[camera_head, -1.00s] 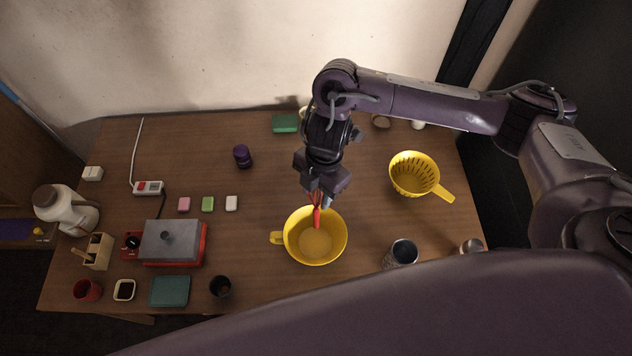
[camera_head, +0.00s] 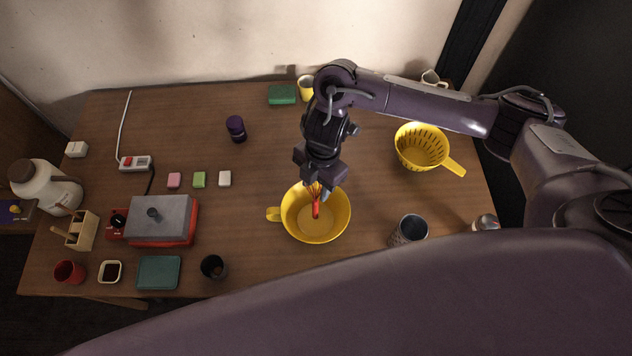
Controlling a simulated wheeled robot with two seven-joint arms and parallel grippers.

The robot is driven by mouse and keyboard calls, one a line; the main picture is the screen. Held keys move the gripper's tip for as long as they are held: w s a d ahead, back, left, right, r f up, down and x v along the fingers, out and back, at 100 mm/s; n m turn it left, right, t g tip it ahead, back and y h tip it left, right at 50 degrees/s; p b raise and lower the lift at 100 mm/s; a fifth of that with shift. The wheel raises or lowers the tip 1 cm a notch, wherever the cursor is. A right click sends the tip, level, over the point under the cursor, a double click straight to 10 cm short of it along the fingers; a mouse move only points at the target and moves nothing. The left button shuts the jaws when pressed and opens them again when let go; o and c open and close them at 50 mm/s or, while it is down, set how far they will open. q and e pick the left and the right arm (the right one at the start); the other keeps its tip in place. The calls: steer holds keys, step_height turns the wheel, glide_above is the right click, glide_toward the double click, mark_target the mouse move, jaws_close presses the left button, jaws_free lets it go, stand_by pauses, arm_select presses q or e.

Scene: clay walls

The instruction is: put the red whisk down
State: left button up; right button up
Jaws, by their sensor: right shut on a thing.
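The red whisk (camera_head: 316,209) hangs from my right gripper (camera_head: 321,188), which is shut on it. The whisk overlaps the inside of a yellow bowl with a handle (camera_head: 286,226); I cannot tell whether it touches the bowl. The gripper is over the bowl's far rim, and its fingertips are partly hidden by its own body. My left gripper is not in view.
A yellow colander (camera_head: 423,150) stands to the right on the brown table (camera_head: 310,272). A metal cup (camera_head: 409,230) is right of the bowl. A red-based appliance (camera_head: 160,222), small blocks and a dark cup (camera_head: 213,267) are on the left.

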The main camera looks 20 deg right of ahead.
steer(key=shift+f, duration=0.4)
steer(key=o, duration=1.1)
steer(key=shift+c, duration=0.2)
steer(key=shift+w+d, duration=0.35)
steer(key=shift+d, duration=0.3)
